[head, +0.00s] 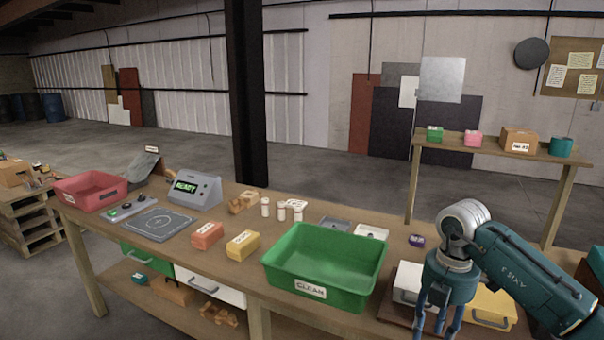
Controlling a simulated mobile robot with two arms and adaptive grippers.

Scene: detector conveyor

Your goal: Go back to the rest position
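My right gripper (437,320) hangs pointing down at the lower right, on a teal arm with a grey wrist. It is in front of the table's right end, near the white and yellow cases. Its fingertips are cut off by the bottom edge, so I cannot tell whether it is open or holds anything. My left gripper is not in view. The wooden table (330,212) carries a green bin (325,262) labelled CLEAN, a red bin (90,190) and a grey detector (195,190) whose screen reads READY.
A red block (207,235) and a yellow block (243,245) lie left of the green bin. Several white bottles (282,210) stand behind them. A flat grey pad (160,224) lies before the detector. A raised shelf (490,148) with small boxes stands behind the table at right.

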